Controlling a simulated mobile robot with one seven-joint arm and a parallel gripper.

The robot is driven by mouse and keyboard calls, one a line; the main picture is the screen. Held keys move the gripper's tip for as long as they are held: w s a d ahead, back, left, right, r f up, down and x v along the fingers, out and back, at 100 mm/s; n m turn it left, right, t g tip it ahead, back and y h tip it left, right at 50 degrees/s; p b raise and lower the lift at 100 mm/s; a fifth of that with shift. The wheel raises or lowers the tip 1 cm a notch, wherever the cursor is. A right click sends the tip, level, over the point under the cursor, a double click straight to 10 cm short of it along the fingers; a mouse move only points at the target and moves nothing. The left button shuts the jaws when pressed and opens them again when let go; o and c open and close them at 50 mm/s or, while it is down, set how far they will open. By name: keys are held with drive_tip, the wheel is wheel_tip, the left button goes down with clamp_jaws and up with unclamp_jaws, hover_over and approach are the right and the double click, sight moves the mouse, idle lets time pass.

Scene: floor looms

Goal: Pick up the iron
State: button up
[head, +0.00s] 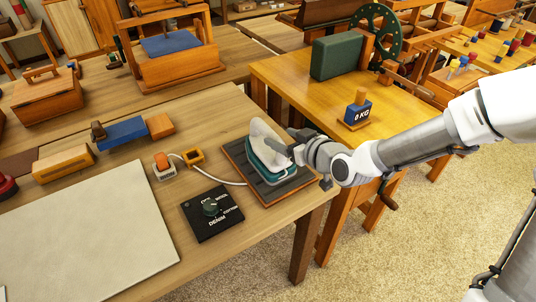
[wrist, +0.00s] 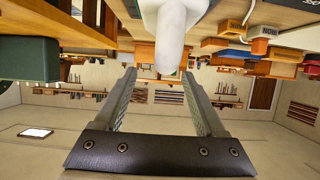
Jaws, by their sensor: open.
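The iron (head: 265,160), white on top with a teal body, rests on a dark slatted pad (head: 287,193) with a wooden rim near the table's right edge. My gripper (head: 297,150) is at the iron's right side, close to its handle. In the wrist view the white part of the iron (wrist: 170,35) hangs from the top edge, and the open fingers of my gripper (wrist: 158,75) reach up to either side of its lower end. I cannot tell whether either finger touches it. The arm hides part of the iron's right side in the head view.
A pale board (head: 80,235) covers the left front.

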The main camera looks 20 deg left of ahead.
sight(268, 132)
drive_tip(key=shift+s+b+x, duration=0.2)
drive_tip(key=shift+b+x, duration=0.6)
drive_tip(key=shift+x, duration=2.55)
drive_tip(key=shift+a, duration=0.2)
clamp_jaws()
drive_tip(key=shift+r, duration=0.15)
